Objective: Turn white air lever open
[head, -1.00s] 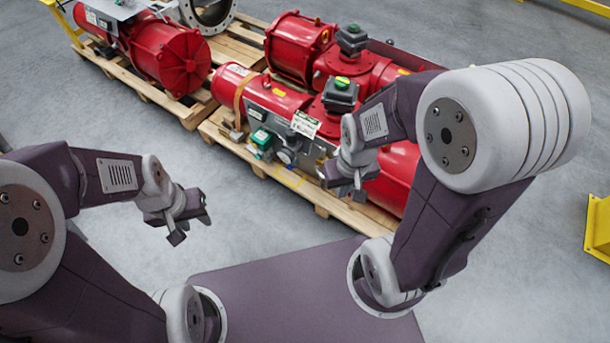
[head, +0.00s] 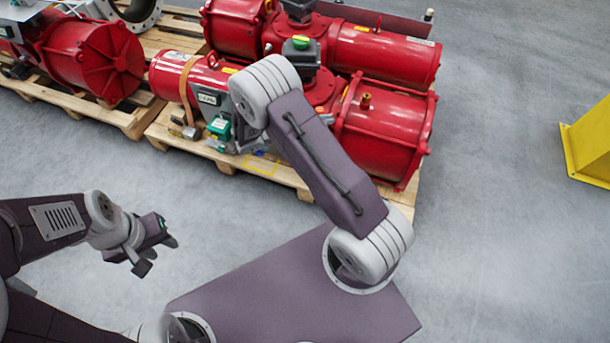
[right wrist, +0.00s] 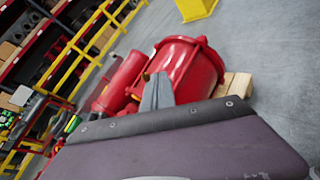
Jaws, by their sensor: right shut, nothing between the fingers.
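The red valve actuator (head: 385,125) lies on a wooden pallet, with a grey control box (head: 208,98) and a green fitting (head: 219,127) at its near left side. I cannot make out the white air lever in either view. My right arm's elbow covers part of the actuator's front, and my right gripper is hidden in the head view. In the right wrist view my right gripper (right wrist: 157,92) shows as a grey finger shape, shut and empty, with a red cylinder (right wrist: 190,65) beyond it. My left gripper (head: 157,254) is open and empty above the floor, apart from the pallet.
The pallet (head: 290,178) has its near edge facing me. A second pallet (head: 125,118) with another red actuator (head: 95,60) stands at left. A yellow barrier (head: 588,145) is at right. The floor (head: 500,230) is clear right of my base.

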